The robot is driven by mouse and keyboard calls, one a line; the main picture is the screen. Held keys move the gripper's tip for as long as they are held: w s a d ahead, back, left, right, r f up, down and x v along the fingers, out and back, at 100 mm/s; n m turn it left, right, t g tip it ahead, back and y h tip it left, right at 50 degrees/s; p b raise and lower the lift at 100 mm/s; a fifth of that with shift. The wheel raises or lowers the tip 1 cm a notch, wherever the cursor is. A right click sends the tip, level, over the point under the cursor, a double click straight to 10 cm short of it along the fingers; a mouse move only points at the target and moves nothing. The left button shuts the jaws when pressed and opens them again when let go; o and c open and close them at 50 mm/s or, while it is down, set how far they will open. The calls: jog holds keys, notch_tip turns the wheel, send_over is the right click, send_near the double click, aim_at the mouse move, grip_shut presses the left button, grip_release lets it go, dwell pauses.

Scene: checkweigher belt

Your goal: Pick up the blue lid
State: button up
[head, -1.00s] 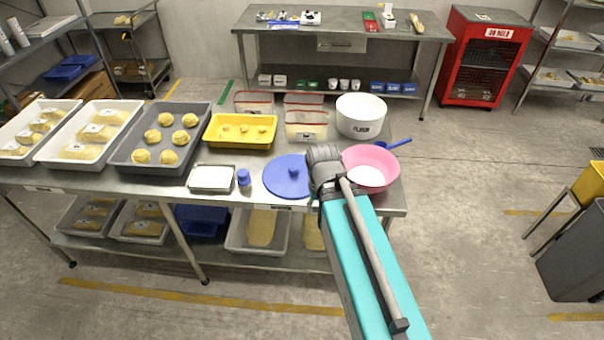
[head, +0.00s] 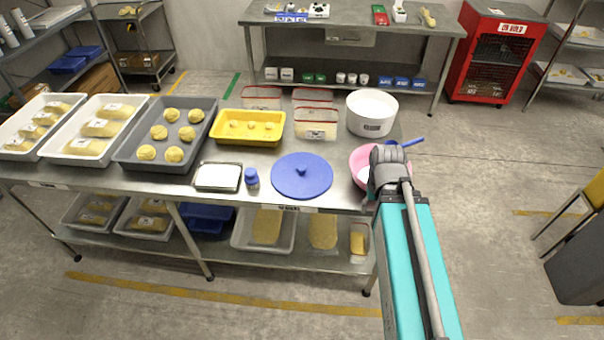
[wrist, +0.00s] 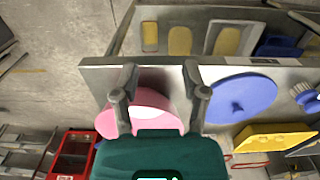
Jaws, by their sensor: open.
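The blue lid (head: 301,176) is a flat round disc with a small knob, lying on the steel table near its front edge. It also shows in the wrist view (wrist: 239,98), just right of my gripper (wrist: 161,84). My gripper's two fingers are spread apart with nothing between them held. In the wrist view they are over the pink bowl (wrist: 150,116), which holds something white. In the head view my arm covers much of the bowl (head: 360,158), and the fingertips are hidden.
A blue-handled utensil (head: 411,142) lies beyond the bowl.

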jog(key=shift+d, duration=0.15)
jog(key=shift+o, duration=1.8)
jog(key=shift+w, duration=0.15)
jog(key=shift+o, duration=0.4)
jog(key=shift+w+a, duration=0.2)
jog(key=shift+w, duration=0.15)
jog(key=r+n+y+p, duration=0.1)
jog(key=n, duration=1.2)
send_over(301, 167)
jog(key=d, duration=0.1)
jog(key=shift+s+r+t, duration=0.1)
jog(key=shift+s+t, duration=0.2)
jog(key=f+b, duration=0.2)
jog(key=f, duration=0.1)
jog(key=f+b, duration=0.2)
jog(key=b, duration=0.1)
jog(key=f+b, duration=0.3)
jog(key=shift+w+a+f, duration=0.2)
jog(key=shift+a+f, duration=0.1)
jog(key=shift+a, duration=0.05)
